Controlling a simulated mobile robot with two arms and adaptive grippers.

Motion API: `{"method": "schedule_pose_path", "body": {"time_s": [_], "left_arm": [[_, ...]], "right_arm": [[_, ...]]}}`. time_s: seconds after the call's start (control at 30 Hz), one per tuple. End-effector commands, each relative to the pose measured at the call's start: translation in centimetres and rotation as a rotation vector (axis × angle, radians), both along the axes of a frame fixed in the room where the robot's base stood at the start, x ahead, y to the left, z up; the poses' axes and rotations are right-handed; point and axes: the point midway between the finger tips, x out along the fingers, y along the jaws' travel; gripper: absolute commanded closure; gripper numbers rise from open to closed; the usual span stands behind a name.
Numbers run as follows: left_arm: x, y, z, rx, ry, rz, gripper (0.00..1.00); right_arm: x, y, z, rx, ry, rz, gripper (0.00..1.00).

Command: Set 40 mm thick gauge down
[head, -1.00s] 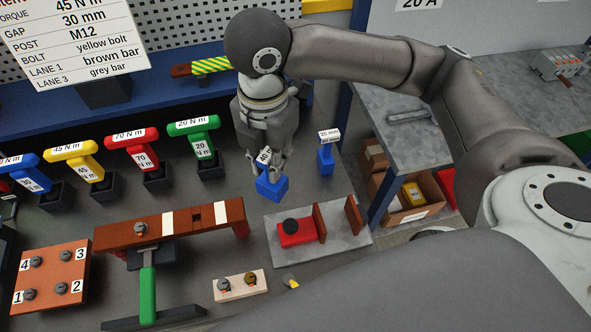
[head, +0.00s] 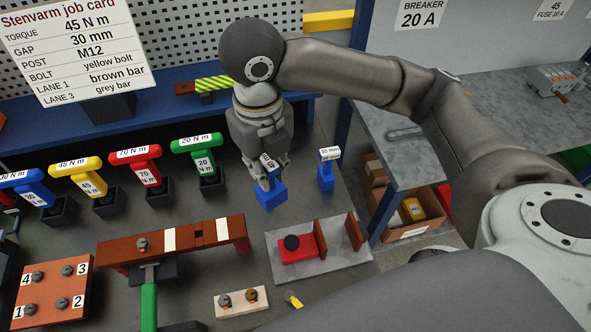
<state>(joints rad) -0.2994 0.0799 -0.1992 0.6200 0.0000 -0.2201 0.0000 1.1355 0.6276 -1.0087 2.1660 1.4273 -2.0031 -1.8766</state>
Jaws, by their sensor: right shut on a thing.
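The blue 40 mm gauge (head: 271,196) is in my right gripper (head: 266,177), which points down and is shut on the gauge's upper part. The gauge's blue block shows below the fingers, at or close to the grey bench top; I cannot tell whether it touches. Its white label is partly hidden by the fingers. A second blue gauge, labelled 30 mm (head: 327,170), stands upright to the right, apart from the gripper. My left gripper does not show.
A grey plate with a red block (head: 298,248) and brown uprights lies in front of the gauge. A brown bar (head: 180,240) lies to the left. Several coloured torque tools, such as the green one (head: 203,160), stand in a row at left. A job card (head: 78,45) stands behind.

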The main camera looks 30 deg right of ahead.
Motion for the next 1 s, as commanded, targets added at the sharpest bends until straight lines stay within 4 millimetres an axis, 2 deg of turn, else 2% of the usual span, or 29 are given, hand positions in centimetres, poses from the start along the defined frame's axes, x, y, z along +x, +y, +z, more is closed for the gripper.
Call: {"method": "schedule_pose_path", "body": {"time_s": [0.03,0.23,0.4,0.73,0.83,1.0], "left_arm": [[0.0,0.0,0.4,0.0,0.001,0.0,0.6],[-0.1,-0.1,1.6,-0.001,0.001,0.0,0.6],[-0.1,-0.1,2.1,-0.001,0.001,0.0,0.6],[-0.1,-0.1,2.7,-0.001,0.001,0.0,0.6],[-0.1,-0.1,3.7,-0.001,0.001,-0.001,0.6],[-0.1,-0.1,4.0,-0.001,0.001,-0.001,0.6]], "right_arm": [[0.7,-1.2,-0.5,-0.003,0.005,-0.011,1.0],[3.6,-5.4,-2.5,-0.006,0.003,-0.013,1.0],[4.9,-7.2,-5.8,-0.003,0.005,-0.008,1.0],[6.2,-9.0,-8.6,-0.003,0.003,-0.006,1.0],[6.1,-8.8,-10.0,-0.002,0.005,-0.002,1.0],[6.2,-8.8,-11.5,-0.002,0.0,-0.002,1.0]]}}
